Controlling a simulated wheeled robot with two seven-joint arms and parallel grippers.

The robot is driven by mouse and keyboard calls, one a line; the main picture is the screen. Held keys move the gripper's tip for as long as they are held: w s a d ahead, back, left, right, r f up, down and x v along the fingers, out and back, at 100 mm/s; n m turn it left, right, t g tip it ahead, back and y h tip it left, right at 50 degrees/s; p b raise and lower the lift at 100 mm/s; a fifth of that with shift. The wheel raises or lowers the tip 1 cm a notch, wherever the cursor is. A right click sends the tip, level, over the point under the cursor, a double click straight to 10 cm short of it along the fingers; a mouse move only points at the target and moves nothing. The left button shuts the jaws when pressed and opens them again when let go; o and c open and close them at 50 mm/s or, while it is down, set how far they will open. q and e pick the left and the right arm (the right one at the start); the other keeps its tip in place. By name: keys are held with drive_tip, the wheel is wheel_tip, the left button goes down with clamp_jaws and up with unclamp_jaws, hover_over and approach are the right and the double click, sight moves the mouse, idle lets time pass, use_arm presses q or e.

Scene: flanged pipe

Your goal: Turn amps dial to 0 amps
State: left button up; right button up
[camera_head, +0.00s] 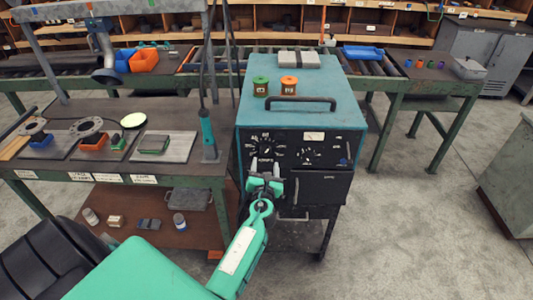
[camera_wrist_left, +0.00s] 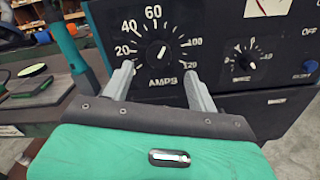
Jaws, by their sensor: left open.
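The amps dial (camera_head: 266,149) is on the left of the black front panel of a teal welding machine (camera_head: 345,112). In the left wrist view, the dial (camera_wrist_left: 157,52) has a black knob, with white numbers from 20 to 120 around it and AMPS below. The knob's white mark seems to point up and right, between 60 and 100. My left gripper (camera_head: 265,165) is open and empty in front of the panel, just below the dial. In the left wrist view, its fingers (camera_wrist_left: 158,72) stand apart on either side of the AMPS label. Contact with the knob is not visible.
A second, smaller dial (camera_head: 307,154) sits to the right on the panel. A green spool (camera_head: 260,86) and an orange spool (camera_head: 289,85) stand on the machine near its handle (camera_head: 300,101). A workbench (camera_head: 215,178) with a hanging teal torch (camera_head: 207,132) is close on the left.

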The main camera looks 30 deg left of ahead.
sight(265, 152)
use_arm(q)
drive_tip(key=x, duration=0.6)
drive_tip(key=shift+w+a, duration=0.1)
drive_tip(key=c, duration=1)
